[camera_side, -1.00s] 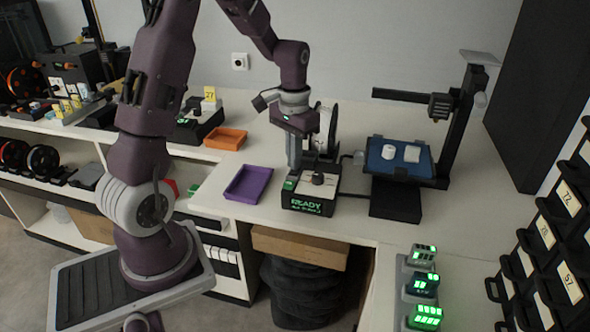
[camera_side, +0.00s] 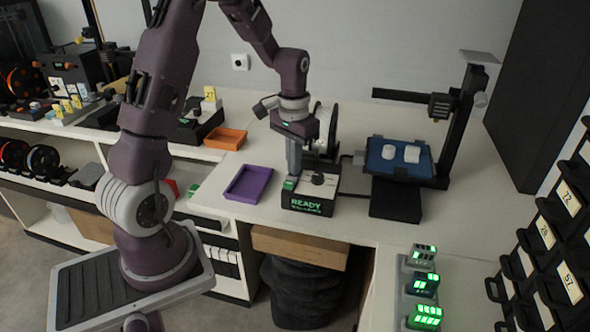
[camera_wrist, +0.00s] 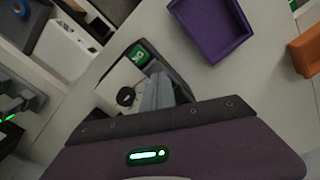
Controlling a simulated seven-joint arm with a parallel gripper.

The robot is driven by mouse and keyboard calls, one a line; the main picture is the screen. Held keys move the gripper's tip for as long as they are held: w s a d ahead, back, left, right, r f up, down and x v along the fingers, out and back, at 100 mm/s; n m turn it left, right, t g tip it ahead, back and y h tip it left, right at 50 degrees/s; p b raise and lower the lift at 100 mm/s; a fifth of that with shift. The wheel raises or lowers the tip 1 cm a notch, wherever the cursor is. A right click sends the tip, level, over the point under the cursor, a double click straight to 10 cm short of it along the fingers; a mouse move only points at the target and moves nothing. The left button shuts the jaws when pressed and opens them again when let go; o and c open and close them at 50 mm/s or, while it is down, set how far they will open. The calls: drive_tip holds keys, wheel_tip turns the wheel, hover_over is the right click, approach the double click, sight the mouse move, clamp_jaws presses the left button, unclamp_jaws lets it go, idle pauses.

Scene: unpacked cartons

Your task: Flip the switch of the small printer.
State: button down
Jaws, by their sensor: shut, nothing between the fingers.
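The small printer (camera_side: 402,178) stands on the counter, with a blue bed and a dark upright frame. Its control box (camera_side: 307,204) is beside it on the left, with a lit green READY display. A small green switch (camera_side: 289,184) is on the box's top left, with a dark knob (camera_side: 318,179) to its right. In the wrist view the green switch (camera_wrist: 138,54) bears light lettering, and the knob (camera_wrist: 126,97) is nearby. My gripper (camera_side: 293,171) is shut and empty, pointing down just above the box near the switch. I cannot tell whether the fingertips (camera_wrist: 155,88) touch it.
A spool (camera_side: 327,128) stands behind the box. The counter's front edge is close to the box.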

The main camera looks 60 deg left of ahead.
drive_tip(key=shift+r, duration=3.5)
drive_tip(key=s+d+r+m+t, duration=0.2)
drive_tip(key=s+d+r+t, duration=0.1)
drive_tip(key=s+d+r, duration=0.8)
drive_tip(key=s+d+f+m+t, duration=0.1)
drive_tip(key=s+d+t, duration=0.1)
drive_tip(key=s+d, duration=0.4)
drive_tip(key=shift+s+d+f+t, duration=0.15)
drive_tip(key=shift+s+d+t, duration=0.15)
drive_tip(key=shift+s, duration=0.6)
